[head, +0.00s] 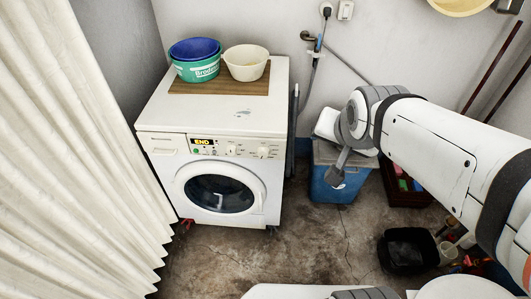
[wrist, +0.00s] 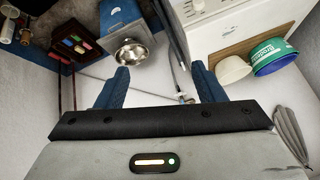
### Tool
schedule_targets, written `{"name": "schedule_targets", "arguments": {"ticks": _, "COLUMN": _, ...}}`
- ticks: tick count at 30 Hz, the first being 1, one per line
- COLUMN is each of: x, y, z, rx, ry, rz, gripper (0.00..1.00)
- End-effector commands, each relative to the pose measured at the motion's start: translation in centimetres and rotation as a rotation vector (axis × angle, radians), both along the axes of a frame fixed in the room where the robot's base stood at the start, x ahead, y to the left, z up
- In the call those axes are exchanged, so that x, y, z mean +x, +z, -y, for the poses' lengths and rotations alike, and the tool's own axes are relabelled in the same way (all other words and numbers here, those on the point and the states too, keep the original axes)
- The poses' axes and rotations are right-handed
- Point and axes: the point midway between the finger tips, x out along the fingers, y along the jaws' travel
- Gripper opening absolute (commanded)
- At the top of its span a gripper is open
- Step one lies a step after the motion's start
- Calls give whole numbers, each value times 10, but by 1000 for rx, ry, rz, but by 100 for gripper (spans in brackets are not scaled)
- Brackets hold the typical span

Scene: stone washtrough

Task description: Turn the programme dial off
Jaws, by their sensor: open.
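The white washing machine (head: 225,180) stands at the left in the head view, its round door shut. Its front panel has a lit display (head: 203,142) reading END. Two pale knobs sit right of the display: a left knob (head: 231,150) and a right knob (head: 263,152). I cannot tell which is the programme dial, nor where either points. My gripper (wrist: 163,82) shows in the wrist view with its two blue fingers wide apart and nothing between them. It is away from the machine, which shows partly at the top right of that view (wrist: 205,30).
A green tub (head: 198,70) and a cream bowl (head: 246,62) stand on a board on the machine. A white curtain (head: 75,160) hangs at left. A blue box (head: 325,188) stands right of the machine. Floor before the machine (head: 220,245) is clear.

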Motion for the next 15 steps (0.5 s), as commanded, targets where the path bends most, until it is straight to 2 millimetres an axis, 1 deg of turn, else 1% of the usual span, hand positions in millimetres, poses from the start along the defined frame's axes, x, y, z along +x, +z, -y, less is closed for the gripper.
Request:
{"name": "schedule_targets", "arguments": {"ticks": 1, "x": 14, "y": -37, "z": -5, "rx": 40, "ry": -40, "rz": 33, "gripper": 63}}
{"name": "schedule_targets", "arguments": {"ticks": 9, "x": 83, "y": -117, "z": -32, "rx": 330, "ry": -264, "rz": 242, "gripper": 63}}
{"name": "schedule_targets", "arguments": {"ticks": 12, "x": 104, "y": -146, "z": -45, "rx": 461, "ry": -319, "rz": 297, "gripper": 63}}
{"name": "schedule_targets", "arguments": {"ticks": 14, "x": 118, "y": -163, "z": -47, "rx": 526, "ry": -382, "rz": 350, "gripper": 63}}
{"name": "schedule_targets", "arguments": {"ticks": 15, "x": 126, "y": -175, "z": -51, "rx": 581, "ry": -408, "rz": 375, "gripper": 63}}
